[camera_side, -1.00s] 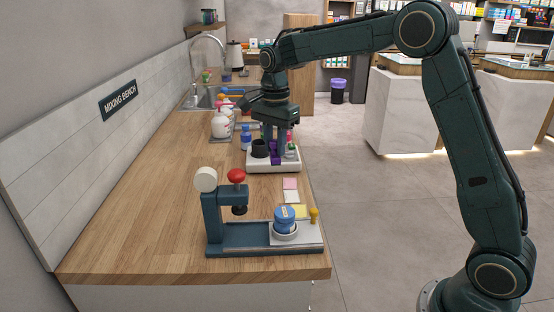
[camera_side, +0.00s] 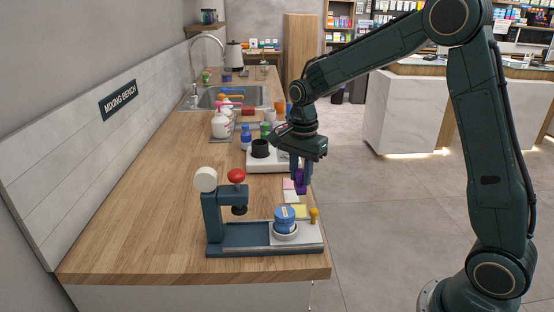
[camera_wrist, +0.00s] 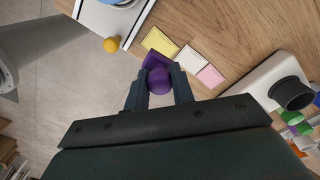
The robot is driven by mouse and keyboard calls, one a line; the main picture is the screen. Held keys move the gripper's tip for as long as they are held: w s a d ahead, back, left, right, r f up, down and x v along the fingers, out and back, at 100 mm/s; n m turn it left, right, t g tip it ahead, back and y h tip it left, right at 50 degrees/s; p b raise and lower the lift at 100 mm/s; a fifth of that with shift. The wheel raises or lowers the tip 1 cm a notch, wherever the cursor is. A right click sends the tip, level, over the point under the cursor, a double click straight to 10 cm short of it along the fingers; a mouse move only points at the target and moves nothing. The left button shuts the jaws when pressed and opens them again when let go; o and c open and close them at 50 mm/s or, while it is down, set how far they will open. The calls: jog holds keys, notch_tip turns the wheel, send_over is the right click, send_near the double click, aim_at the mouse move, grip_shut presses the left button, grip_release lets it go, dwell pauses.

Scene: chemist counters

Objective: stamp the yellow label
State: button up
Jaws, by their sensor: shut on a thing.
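My gripper (camera_side: 301,172) is shut on a purple stamp (camera_side: 300,184), held above the counter's right edge. In the wrist view the stamp's round purple handle (camera_wrist: 159,82) sits between the fingers, and its square purple end overlaps part of the yellow label (camera_wrist: 168,44). In the side view the yellow label (camera_side: 301,210) lies on the counter beyond the press, nearer the camera than the stamp. A white label (camera_wrist: 191,57) and a pink label (camera_wrist: 210,77) lie beside it in a row. The stamp's gap above the counter is hard to judge.
A dark blue press (camera_side: 212,225) with a red knob stands in front; a blue jar (camera_side: 284,222) and a yellow knob (camera_side: 314,216) are on its base. A white holder (camera_side: 258,166) with a black cup stands behind. The counter's left part is clear.

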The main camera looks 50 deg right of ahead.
jog(key=shift+f, duration=0.15)
jog(key=shift+f, duration=2.8)
jog(key=shift+f, duration=0.6)
jog(key=shift+r, duration=0.1)
jog(key=shift+r, duration=3.45)
jog(key=shift+w, duration=0.1)
